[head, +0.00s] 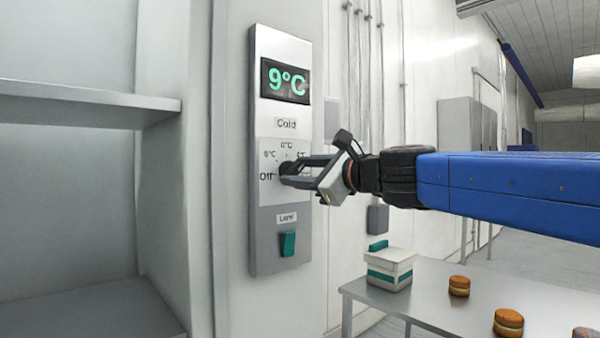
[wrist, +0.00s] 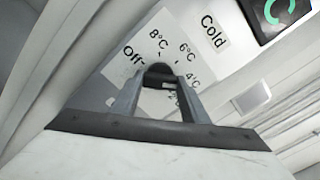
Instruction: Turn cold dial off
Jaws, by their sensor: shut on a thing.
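The cold dial (head: 285,169) is a dark knob on a light plate under the "Cold" label, with Off, 8°C, 6°C and 4°C marks around it. In the wrist view the dial (wrist: 158,70) shows between the fingertips, with Off to its left. My gripper (head: 288,172) is shut on the dial, reaching in from the right; its fingers also show in the wrist view (wrist: 157,85). The fingers hide part of the dial, and I cannot tell which mark it points to. The display (head: 285,81) reads 9°C in green.
A green switch (head: 288,244) labelled "Light" sits below the dial on the same panel (head: 267,257). A metal table (head: 408,301) at lower right bears a white-and-green box (head: 390,268) and several round brown pastries (head: 459,286). A shelf (head: 85,102) stands at left.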

